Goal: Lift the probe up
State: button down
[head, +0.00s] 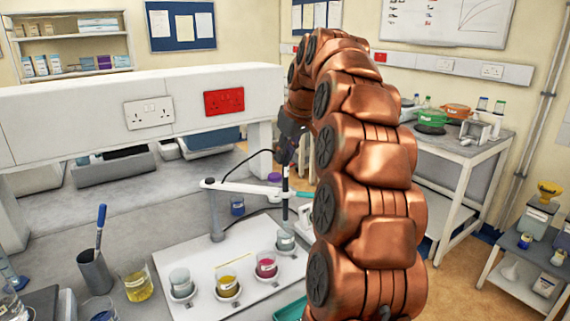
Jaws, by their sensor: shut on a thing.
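My gripper (287,148) is at the end of my copper-coloured arm, in the middle of the head view. It is shut on the upper end of the probe (285,195), a thin dark upright rod with a black cable looping off to the left. Its fingers are small and partly hidden by my arm. The white holder arm (240,188) of a stand reaches to the probe from a post on the left. The probe's lower end is over a small beaker (285,241); I cannot tell whether the tip is inside it.
A white tray (245,303) bears several small cups, with yellow (227,286) and pink (266,265) liquid among them. A beaker of yellow liquid (138,287) and a grey pen cup (95,272) stand left. A white raised ledge (60,125) runs behind the bench.

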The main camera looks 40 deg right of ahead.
jog(key=shift+r, duration=0.8)
jog(key=c, duration=1.3)
grip_release()
jog(key=shift+r, duration=0.1)
jog(key=shift+o, duration=1.3)
jog(key=v, duration=0.7)
